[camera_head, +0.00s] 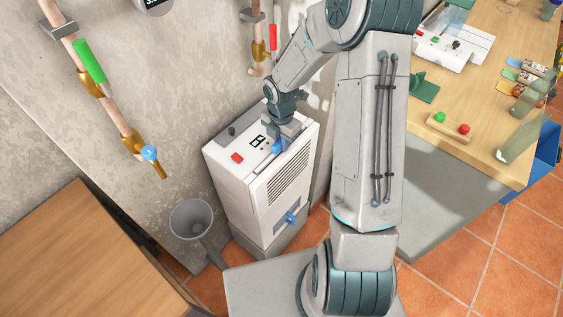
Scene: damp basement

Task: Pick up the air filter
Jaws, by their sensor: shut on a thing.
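A white machine (228,168), which looks like a dehumidifier, stands upright against the wall in the middle of the view. Its top has a red button, a dark knob and a small display. My gripper (281,141) points down onto the right part of that top. It is shut on a small blue part (278,147), which I take to be the air filter's grip, at the slot in the top. The rest of the filter is hidden inside the machine or behind the jaws. I cannot tell if it is lifted at all.
A wooden workbench (490,95) with several items is at right; a wooden surface (85,250) is lower left.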

